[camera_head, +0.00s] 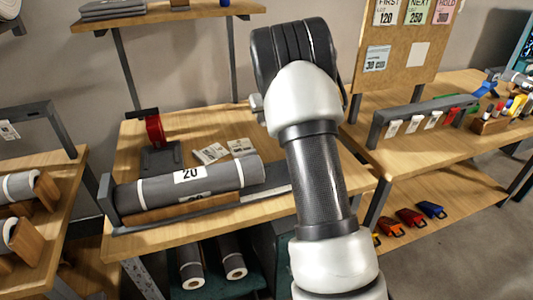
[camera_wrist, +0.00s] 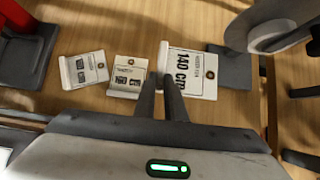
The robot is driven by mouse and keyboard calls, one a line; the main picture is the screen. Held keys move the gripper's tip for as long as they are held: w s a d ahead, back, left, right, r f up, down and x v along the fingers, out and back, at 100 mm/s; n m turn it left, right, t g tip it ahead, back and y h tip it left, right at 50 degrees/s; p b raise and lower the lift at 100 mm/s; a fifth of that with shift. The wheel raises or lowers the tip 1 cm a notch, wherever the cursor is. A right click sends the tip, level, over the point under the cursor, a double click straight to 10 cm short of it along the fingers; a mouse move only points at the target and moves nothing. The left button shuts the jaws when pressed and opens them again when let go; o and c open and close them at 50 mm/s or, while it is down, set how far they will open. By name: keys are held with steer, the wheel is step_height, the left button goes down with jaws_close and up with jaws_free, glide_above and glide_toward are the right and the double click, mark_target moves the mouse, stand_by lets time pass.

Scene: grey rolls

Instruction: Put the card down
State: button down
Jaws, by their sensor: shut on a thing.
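In the wrist view my gripper (camera_wrist: 161,80) is shut at the left edge of a white card (camera_wrist: 203,68) that reads "140 cm". The card has a small brown eyelet and looks nearer to the camera than the other cards. Whether it touches the wooden table (camera_wrist: 120,40) below cannot be told. In the head view my own arm hides my gripper and this card.
Two more white cards, (camera_wrist: 85,70) and (camera_wrist: 128,77), lie left of the held one. A dark grey block (camera_wrist: 235,68) is to its right. A red-and-black stand (camera_head: 155,135) and a grey roll marked "20" (camera_head: 225,177) are on the table.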

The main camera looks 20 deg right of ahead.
steer(key=shift+w+f, duration=0.2)
steer(key=shift+f, duration=0.65)
step_height(320, 180, down, 9)
steer(key=b, duration=0.3)
steer(key=shift+f, duration=0.1)
steer(key=shift+f, duration=0.15)
steer(key=c, duration=1.8)
jaws_free()
